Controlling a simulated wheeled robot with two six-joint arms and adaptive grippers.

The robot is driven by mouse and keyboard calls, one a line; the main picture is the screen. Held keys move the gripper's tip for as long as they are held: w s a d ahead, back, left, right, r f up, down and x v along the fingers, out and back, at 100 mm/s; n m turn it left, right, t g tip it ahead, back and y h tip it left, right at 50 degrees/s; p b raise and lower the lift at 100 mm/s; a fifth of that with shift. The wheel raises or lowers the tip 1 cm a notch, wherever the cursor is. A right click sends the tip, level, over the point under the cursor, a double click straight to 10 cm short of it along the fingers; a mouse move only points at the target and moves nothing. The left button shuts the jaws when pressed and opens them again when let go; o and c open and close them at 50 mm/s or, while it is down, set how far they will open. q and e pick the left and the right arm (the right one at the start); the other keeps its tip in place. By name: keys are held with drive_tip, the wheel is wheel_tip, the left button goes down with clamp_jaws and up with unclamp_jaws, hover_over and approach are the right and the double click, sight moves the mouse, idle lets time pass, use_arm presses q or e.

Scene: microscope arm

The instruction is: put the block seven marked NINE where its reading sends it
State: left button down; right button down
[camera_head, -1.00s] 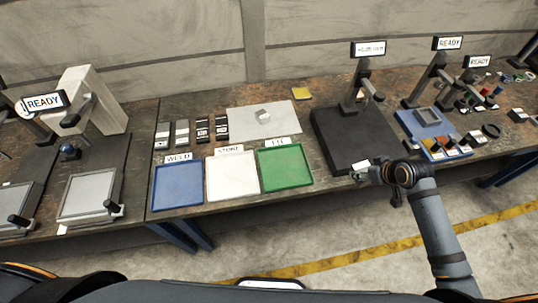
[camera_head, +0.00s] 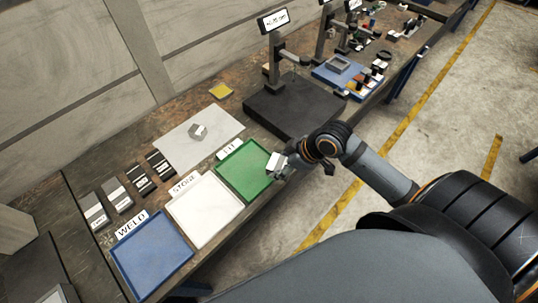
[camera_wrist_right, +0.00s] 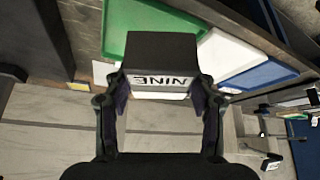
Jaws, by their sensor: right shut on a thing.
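My right gripper (camera_head: 284,168) is shut on the block marked NINE (camera_head: 274,163), just off the right corner of the green tray in the head view. In the right wrist view the block (camera_wrist_right: 161,60) sits between both fingers, its dark top and its white NINE label showing upside down. The green tray (camera_head: 243,170), the white tray labelled STORE (camera_head: 205,210) and the blue tray labelled WELD (camera_head: 152,255) stand in a row, empty. The green tray's label (camera_head: 230,149) is too small to read surely. A microscope-like stand with a display (camera_head: 274,20) rises behind; its reading is too blurred to tell.
A yellow pad (camera_head: 221,90) lies behind. The stand's black base (camera_head: 290,105) and a blue fixture tray (camera_head: 345,80) occupy the bench further right.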

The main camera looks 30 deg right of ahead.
drive_tip(key=w+a+f, duration=0.1)
drive_tip(key=w+f, duration=0.1)
drive_tip(key=w, duration=0.1)
drive_tip(key=w+a+f+p, duration=0.1)
drive_tip(key=w+a+f, duration=0.1)
drive_tip(key=w+f, duration=0.1)
drive_tip(key=w+a+f, duration=0.2)
drive_tip(key=w, duration=0.2)
drive_tip(key=shift+w+a+f, duration=0.25)
drive_tip(key=shift+w, duration=0.05)
drive_tip(key=shift+p+x, duration=0.35)
drive_tip(key=shift+x, duration=0.5)
wheel_tip(320, 180, down, 2)
drive_tip(key=shift+w+f+p, duration=0.1)
drive_tip(key=shift+w+p, duration=0.05)
drive_tip(key=shift+p, duration=0.35)
drive_tip(key=shift+d+f, duration=0.1)
drive_tip(key=shift+f, duration=0.45)
drive_tip(key=shift+c, duration=2.2)
unclamp_jaws()
drive_tip(key=shift+f, duration=0.15)
